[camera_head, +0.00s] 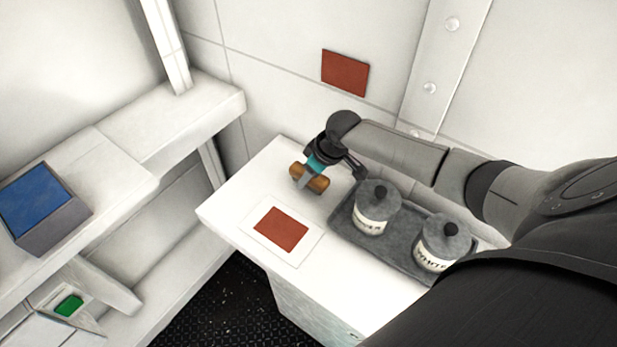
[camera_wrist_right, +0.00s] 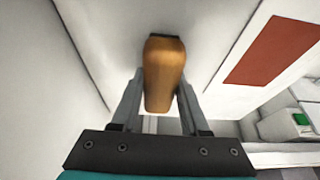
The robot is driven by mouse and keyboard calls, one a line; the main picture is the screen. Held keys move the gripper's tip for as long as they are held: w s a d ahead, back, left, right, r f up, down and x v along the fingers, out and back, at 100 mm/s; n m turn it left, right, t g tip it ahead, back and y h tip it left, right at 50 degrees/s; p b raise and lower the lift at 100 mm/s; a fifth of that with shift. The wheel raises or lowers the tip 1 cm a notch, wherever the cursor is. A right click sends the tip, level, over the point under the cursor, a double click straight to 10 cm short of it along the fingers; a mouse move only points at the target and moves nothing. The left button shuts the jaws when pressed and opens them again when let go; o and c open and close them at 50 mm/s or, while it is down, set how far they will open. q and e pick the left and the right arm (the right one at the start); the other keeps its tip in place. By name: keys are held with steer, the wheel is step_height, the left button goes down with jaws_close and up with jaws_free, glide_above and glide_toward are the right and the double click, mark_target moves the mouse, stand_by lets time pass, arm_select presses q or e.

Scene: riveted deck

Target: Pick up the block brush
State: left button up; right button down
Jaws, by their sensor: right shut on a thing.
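The block brush (camera_head: 318,184) shows as an orange-brown wooden piece above the far end of the white counter (camera_head: 262,173). My right gripper (camera_head: 308,180) comes down over it from above, with its fingers on either side of the wood. In the right wrist view the brush (camera_wrist_right: 163,75) stands between the two fingers of my right gripper (camera_wrist_right: 158,110), which is shut on it. A dark strip shows at its far end. I cannot tell whether the brush touches the counter. My left gripper is not in view.
A grey tray (camera_head: 343,229) with two lidded jars (camera_head: 376,208) (camera_head: 443,243) stands right of the brush. A white card with a red-brown rectangle (camera_head: 281,229) lies in front. A shelf with a blue-topped box (camera_head: 35,202) is at left. The wall is close behind.

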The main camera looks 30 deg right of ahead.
step_height(320, 180, up, 20)
steer(key=p, duration=0.2)
steer(key=shift+f, duration=0.2)
